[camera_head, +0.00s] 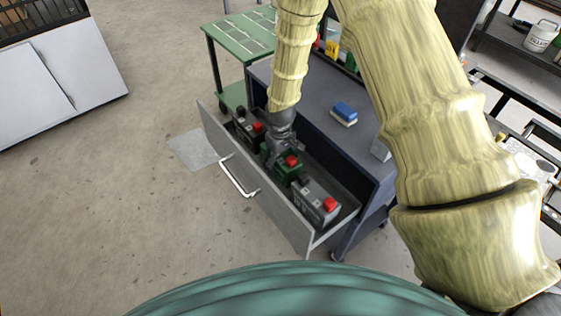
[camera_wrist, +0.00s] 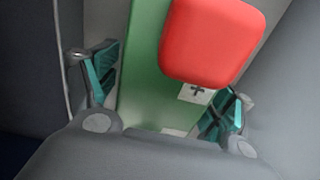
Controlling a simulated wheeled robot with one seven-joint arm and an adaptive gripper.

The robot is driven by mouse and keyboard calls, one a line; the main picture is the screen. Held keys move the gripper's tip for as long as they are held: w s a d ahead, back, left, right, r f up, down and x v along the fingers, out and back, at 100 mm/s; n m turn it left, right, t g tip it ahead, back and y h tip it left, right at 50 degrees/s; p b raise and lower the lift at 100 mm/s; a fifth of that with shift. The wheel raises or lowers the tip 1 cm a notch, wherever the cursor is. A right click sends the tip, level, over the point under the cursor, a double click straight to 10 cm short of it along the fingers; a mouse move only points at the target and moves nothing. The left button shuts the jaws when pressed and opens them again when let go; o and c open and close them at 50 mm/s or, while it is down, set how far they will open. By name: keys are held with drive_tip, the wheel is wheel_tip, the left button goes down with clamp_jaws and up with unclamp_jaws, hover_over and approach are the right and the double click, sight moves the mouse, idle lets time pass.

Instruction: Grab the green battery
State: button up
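The green battery (camera_head: 288,176) stands in the open drawer (camera_head: 226,165), between two other batteries, with a red cap on top. My gripper (camera_head: 279,152) points down over it and hides part of it. In the wrist view the green battery (camera_wrist: 147,85) lies between my gripper's two fingers (camera_wrist: 162,92), with its red cap (camera_wrist: 212,40) and a plus-marked label (camera_wrist: 196,93). The teal finger pads are close against its two sides. I cannot tell whether they press on it.
A dark battery (camera_head: 243,130) stands behind and a grey battery (camera_head: 316,203) in front, both close by in the drawer. The drawer walls and handle (camera_head: 237,181) are near. A blue sponge-like block (camera_head: 344,113) lies on the cabinet top (camera_head: 310,98).

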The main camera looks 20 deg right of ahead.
clamp_jaws()
drive_tip(key=shift+w, duration=0.1)
drive_tip(key=shift+r, duration=0.2)
